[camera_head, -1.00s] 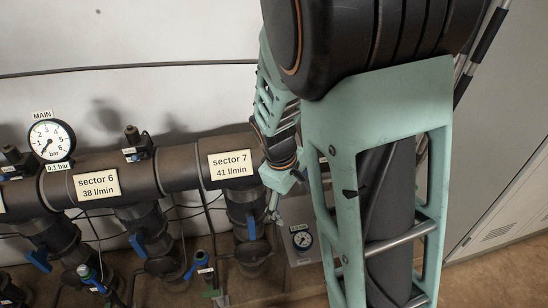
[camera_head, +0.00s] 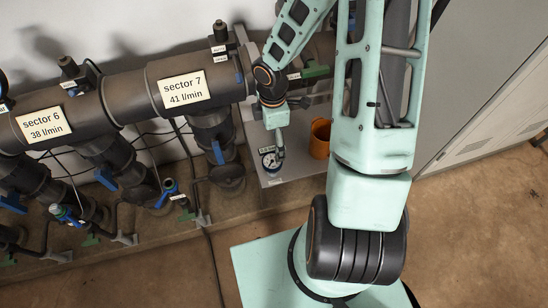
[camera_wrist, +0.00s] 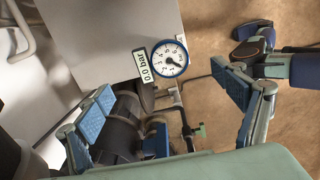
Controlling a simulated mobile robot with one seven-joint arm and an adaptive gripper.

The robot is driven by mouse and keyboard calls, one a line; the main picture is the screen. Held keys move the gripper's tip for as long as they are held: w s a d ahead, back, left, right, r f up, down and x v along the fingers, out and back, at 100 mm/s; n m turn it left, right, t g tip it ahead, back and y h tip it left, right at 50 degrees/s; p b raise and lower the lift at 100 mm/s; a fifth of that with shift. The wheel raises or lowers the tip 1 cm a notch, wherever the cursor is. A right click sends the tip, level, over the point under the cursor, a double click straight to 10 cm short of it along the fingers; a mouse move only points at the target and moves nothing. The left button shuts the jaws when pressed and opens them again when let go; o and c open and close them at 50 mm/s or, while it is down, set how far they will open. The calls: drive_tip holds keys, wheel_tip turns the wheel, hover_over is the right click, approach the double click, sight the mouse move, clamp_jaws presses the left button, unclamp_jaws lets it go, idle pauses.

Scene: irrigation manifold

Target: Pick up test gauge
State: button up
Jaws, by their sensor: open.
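The test gauge is a small round gauge with a white dial and blue rim. In the head view the gauge (camera_head: 270,160) sits at the front left of a grey shelf (camera_head: 292,166). In the wrist view the gauge (camera_wrist: 169,57) shows face-on with a "0.0 bar" label beside it. My gripper (camera_head: 280,150) is close beside the gauge in the head view. In the wrist view my gripper (camera_wrist: 162,85) is open and empty, its blue pads wide apart. The gauge appears a little beyond the fingertips, and I cannot tell the exact gap.
An orange cup (camera_head: 320,138) stands on the shelf right of the gauge. A thick dark pipe (camera_head: 130,97) with sector labels, valves and blue handles runs along the left. A grey cabinet (camera_head: 480,110) stands at the right. Brown floor is open at the lower right.

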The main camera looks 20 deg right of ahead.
sight(271, 157)
wheel_tip(271, 157, down, 6)
drive_tip(key=shift+a+r+b, duration=0.1)
drive_tip(key=shift+b, duration=1)
drive_tip(key=f, duration=0.1)
drive_tip(key=f+b, duration=0.1)
drive_tip(key=f, duration=0.1)
drive_tip(key=f+b, duration=0.1)
drive_tip(key=f, duration=0.1)
drive_tip(key=shift+s+a+f, duration=0.1)
drive_tip(key=shift+a, duration=0.2)
drive_tip(key=c, duration=1.3)
